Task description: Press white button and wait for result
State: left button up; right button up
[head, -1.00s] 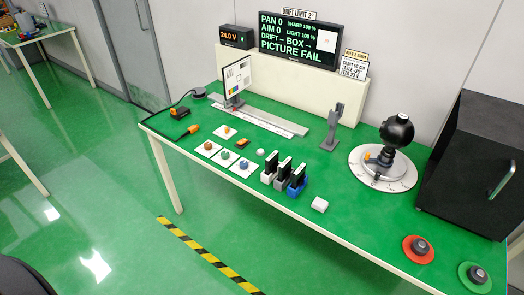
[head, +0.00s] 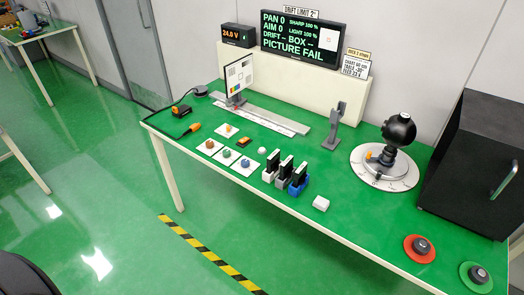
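A small round white knob or button (head: 262,151) sits on the green table, right of the square plates with coloured buttons. The display (head: 300,39) at the back reads PAN 0, AIM 0, SHARP 100 %, LIGHT 100 %, a DRIFT and BOX line with dashes, and PICTURE FAIL. Neither of my grippers is in view.
White plates carry orange (head: 228,128), brown, green and blue (head: 244,163) buttons. Several dark modules in holders (head: 284,172) stand beside them. A black ball camera (head: 398,131) sits on a round dial. A red disc (head: 420,247), a green disc (head: 475,276) and a black box (head: 475,165) are at right.

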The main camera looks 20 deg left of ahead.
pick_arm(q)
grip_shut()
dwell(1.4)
